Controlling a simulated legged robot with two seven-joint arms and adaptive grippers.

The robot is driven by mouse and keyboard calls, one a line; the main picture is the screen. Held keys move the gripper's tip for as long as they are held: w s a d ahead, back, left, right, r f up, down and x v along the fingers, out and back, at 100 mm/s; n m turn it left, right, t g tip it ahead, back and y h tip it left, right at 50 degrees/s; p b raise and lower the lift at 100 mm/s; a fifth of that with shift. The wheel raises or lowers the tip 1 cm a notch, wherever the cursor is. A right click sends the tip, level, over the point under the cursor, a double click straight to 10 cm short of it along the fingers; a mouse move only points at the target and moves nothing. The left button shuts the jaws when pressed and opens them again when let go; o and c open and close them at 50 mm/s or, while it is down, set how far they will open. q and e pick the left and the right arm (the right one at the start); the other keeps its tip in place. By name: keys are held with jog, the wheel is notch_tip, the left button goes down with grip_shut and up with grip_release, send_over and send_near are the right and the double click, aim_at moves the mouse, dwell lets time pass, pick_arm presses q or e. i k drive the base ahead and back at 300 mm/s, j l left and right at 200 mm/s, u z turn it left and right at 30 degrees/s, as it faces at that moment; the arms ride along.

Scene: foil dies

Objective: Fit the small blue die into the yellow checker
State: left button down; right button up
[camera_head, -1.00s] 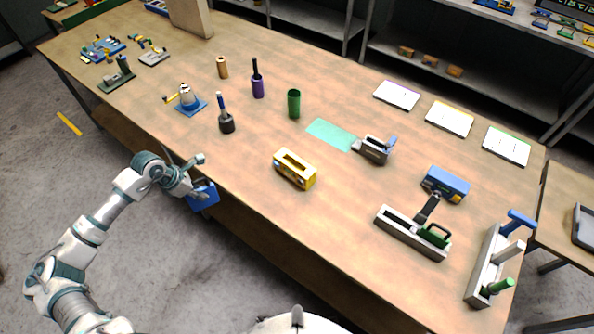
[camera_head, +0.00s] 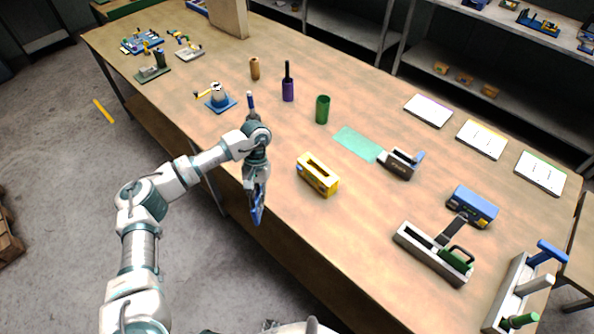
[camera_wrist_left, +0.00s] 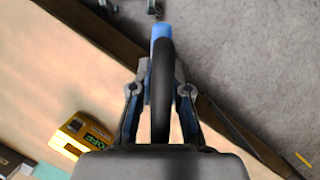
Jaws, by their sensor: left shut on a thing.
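The small blue die (camera_head: 257,212) hangs from my left gripper (camera_head: 256,188) in the head view, near the table's front edge. In the left wrist view my left gripper (camera_wrist_left: 160,88) is shut around a dark curved part that seems to be the die's handle, and a blue end of the die (camera_wrist_left: 161,32) shows beyond it. The yellow checker (camera_head: 318,177) stands on the table to the right of the gripper, apart from the die, with a long slot open on top. It also shows in the left wrist view (camera_wrist_left: 85,133). My right gripper is out of view.
A green mat (camera_head: 357,143) and a grey device (camera_head: 399,164) lie behind the checker. A green cup (camera_head: 322,109) and purple holder (camera_head: 288,90) stand farther back. A blue box (camera_head: 473,206) and grey tray (camera_head: 412,241) are at right. The tabletop around the checker is clear.

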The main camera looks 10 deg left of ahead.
aim_at(317, 173)
jog(key=j+z, duration=0.2)
jog(key=z, duration=0.25)
jog(key=j+z, duration=0.3)
jog(key=z, duration=0.15)
jog(key=j+z, duration=0.25)
jog(key=z, duration=0.2)
jog(key=j+z, duration=0.15)
jog(key=j, duration=0.6)
jog(key=k+j+z, duration=0.2)
jog(key=j, duration=0.55)
jog(key=i, duration=0.3)
